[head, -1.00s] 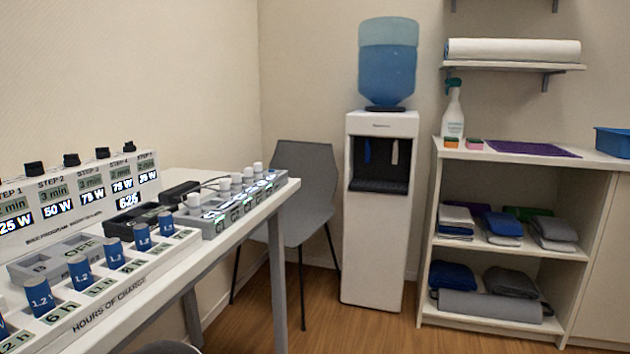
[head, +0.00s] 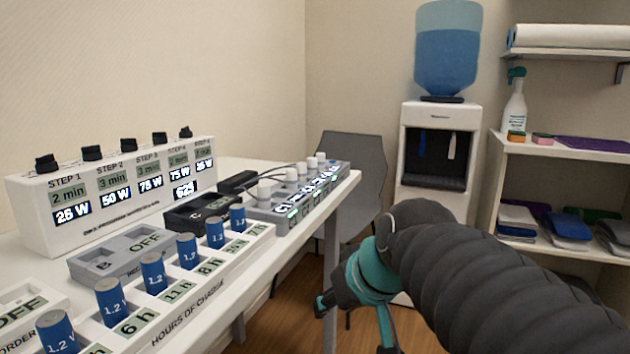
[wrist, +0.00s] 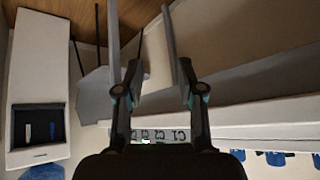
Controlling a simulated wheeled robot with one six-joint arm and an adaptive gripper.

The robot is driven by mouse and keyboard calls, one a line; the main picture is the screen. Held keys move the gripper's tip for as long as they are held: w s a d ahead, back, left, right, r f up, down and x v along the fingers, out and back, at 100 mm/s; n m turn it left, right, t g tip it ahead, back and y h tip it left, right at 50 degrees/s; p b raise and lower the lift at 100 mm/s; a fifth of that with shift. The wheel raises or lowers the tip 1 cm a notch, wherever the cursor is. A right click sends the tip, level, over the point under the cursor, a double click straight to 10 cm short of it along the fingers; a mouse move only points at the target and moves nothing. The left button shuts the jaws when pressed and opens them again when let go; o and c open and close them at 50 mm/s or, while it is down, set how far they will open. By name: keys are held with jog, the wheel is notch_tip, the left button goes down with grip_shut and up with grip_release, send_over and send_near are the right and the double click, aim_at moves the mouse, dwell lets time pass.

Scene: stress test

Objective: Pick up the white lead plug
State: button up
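Several white plugs (head: 264,190) stand in a row on a grey strip with lit labels (head: 292,211), at the far right end of the white table. Thin dark leads run to this row; I cannot tell which plug is the lead plug. My gripper (head: 352,318) hangs off the table's front edge, to the right of and lower in the picture than the strip. In the wrist view my gripper (wrist: 143,45) has its two fingers apart with nothing between them. Part of the labelled strip (wrist: 165,134) shows behind the finger bases there; the plugs are not clear.
Blue cells (head: 187,250) stand in a rack along the table's front. A black box (head: 200,212), a grey recorder block (head: 122,252) and a white panel with black knobs (head: 125,190) sit behind. A grey chair (head: 352,165) and a water cooler (head: 436,155) stand beyond the table.

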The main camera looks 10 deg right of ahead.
jog(key=w+d+r+n+t+y+b, duration=0.1)
jog(key=w+d+r+t+b, duration=0.1)
jog(key=w+r, duration=0.65)
jog(key=n+t+y+b, duration=0.1)
jog(key=n+t+y, duration=0.1)
jog(key=t, duration=0.1)
send_near(304, 164)
jog(key=x, duration=0.5)
jog(key=shift+f, duration=0.3)
jog(key=shift+r+p+x, duration=0.15)
jog(key=shift+x, duration=1.25)
jog(key=shift+r+p+x, duration=0.1)
jog(key=shift+p+x, duration=0.05)
jog(key=shift+x, duration=1.25)
jog(key=shift+a, duration=0.1)
grip_shut()
